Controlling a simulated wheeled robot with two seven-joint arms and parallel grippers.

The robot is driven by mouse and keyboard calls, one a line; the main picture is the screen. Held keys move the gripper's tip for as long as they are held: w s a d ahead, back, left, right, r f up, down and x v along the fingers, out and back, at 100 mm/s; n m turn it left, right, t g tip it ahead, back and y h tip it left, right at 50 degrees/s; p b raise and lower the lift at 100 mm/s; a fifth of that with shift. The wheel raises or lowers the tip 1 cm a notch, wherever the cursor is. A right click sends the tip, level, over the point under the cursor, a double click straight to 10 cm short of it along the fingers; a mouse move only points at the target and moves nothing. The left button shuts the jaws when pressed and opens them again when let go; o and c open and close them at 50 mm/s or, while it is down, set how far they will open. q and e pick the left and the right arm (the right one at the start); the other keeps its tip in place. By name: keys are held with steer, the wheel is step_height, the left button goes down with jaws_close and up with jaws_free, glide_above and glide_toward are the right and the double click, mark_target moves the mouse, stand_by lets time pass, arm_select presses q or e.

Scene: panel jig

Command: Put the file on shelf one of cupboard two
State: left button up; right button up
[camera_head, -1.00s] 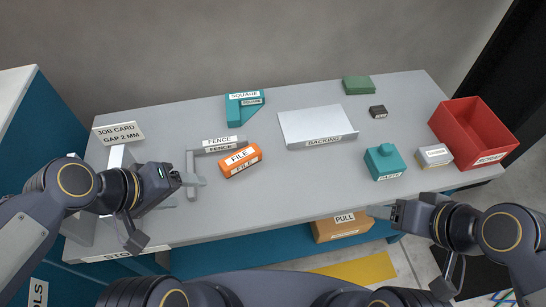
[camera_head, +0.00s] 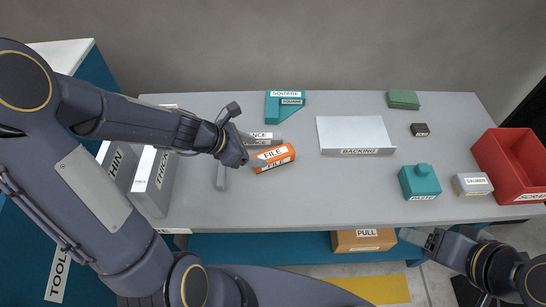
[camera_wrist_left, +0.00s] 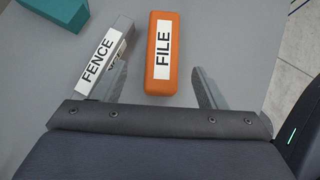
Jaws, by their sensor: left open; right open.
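The orange file (camera_head: 282,161), a block with white FILE labels, lies on the grey table in the head view. In the left wrist view the file (camera_wrist_left: 163,75) lies ahead of and between my open left fingers, and no finger is seen touching it. My left gripper (camera_head: 245,158) is open and just left of the file; it also shows in the left wrist view (camera_wrist_left: 165,90). My right gripper (camera_head: 427,240) is open and empty at the table's front right edge. No shelf marked one and no cupboard marked two can be made out.
The grey fence (camera_wrist_left: 104,58) lies close beside the file, near a left finger. A teal square (camera_head: 284,106), the backing (camera_head: 350,133), a teal paste pot (camera_head: 420,182) and a red scrap bin (camera_head: 495,168) stand around. Grey THIN (camera_head: 122,163) and THICK (camera_head: 158,181) blocks stand left.

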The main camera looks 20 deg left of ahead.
mark_target(268, 155)
arm_select(q)
steer(key=b+x, duration=0.2)
steer(key=x, duration=0.4)
steer(key=shift+d+f, duration=0.25)
steer(key=shift+d, duration=0.1)
steer(key=shift+w+d+f+b, duration=0.3)
steer(key=shift+b, duration=0.1)
steer(key=shift+c, duration=0.4)
steer(key=c, duration=1.2)
